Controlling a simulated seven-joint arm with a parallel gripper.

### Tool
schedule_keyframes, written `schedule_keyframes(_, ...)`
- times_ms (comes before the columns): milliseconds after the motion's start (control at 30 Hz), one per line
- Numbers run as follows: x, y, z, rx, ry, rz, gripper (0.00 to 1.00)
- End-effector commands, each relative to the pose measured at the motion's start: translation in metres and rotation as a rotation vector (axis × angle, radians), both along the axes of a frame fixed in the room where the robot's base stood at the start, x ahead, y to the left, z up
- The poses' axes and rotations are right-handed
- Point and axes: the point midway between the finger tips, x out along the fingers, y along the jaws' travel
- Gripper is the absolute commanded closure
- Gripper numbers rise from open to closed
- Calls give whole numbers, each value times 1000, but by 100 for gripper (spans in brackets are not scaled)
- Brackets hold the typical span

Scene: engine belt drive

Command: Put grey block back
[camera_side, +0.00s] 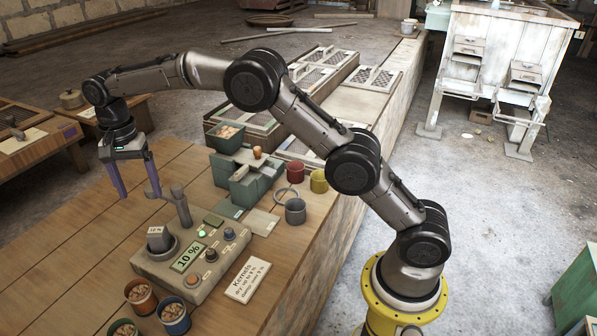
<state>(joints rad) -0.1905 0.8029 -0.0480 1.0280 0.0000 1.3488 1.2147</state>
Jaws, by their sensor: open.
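A small grey block (157,239) with a pale label on top sits in the round well of the grey-green meter (165,272) on the wooden table. The meter's display reads 10 %, and a green light on it is lit. My gripper (137,194) has its two purple fingers apart with nothing between them. It points down, above and to the left of the block, and does not touch it. A grey post with a bent arm (180,205) rises from the meter just behind the block, close to my right finger.
A card about kernels (248,279) lies beside the meter. Cups of kernels (173,315) stand in front. The table's left side is clear.

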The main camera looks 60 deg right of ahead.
Motion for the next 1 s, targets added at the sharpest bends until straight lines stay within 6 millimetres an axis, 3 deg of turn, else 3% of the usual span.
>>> schedule_keyframes(167,-36,-20,55,6,-65,118,18)
schedule_keyframes(300,-82,-40,95,-1,-126,250,18)
schedule_keyframes(500,-158,-65,133,-29,-216,435,18)
schedule_keyframes(767,-266,-90,142,-100,-324,673,18)
schedule_keyframes(1000,-354,-104,113,-191,-403,877,18)
